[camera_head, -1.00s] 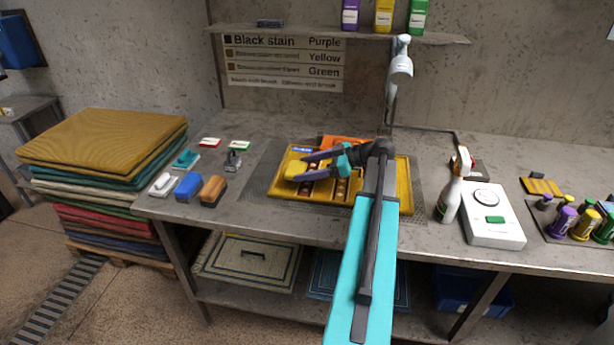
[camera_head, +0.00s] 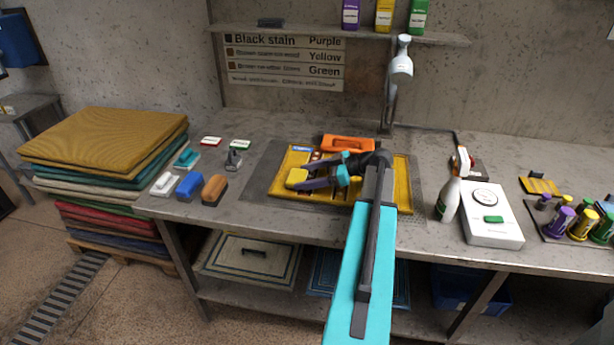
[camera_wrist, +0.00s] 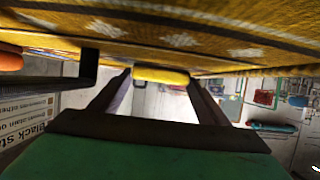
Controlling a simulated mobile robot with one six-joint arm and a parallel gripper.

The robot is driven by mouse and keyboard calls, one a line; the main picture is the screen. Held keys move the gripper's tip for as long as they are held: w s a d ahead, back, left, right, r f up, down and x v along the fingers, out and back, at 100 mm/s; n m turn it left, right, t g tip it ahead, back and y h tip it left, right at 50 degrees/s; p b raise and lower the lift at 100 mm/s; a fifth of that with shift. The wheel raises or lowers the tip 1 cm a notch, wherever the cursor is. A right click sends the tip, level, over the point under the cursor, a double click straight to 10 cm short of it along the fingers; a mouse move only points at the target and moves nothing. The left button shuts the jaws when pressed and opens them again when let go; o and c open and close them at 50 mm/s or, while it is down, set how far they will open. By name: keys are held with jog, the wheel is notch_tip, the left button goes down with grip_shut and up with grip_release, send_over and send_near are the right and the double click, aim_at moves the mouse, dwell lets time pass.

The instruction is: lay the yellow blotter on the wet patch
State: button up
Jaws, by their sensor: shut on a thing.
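The yellow blotter (camera_head: 297,177) is a small block held between the fingertips of my gripper (camera_head: 307,184). In the wrist view the blotter (camera_wrist: 160,76) shows edge-on between the two fingers, close to the patterned face of the yellow rug (camera_wrist: 235,25). In the head view the rug (camera_head: 404,188) lies on the bench, and my gripper is low over its left part. I cannot tell whether the blotter touches the rug. I cannot make out the wet patch; my arm and gripper hide part of the rug.
An orange tool (camera_head: 347,143) lies at the rug's back edge. Brushes, including a blue one (camera_head: 190,186), stand to the left. A spray bottle (camera_head: 453,187) and a white device (camera_head: 492,215) stand to the right.

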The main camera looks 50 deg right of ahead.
jog(key=o, duration=1)
jog(key=shift+o, duration=0.2)
jog(key=shift+s+d, duration=0.1)
jog(key=b+v, duration=0.3)
jog(key=v, duration=0.9)
jog(key=shift+r, duration=0.15)
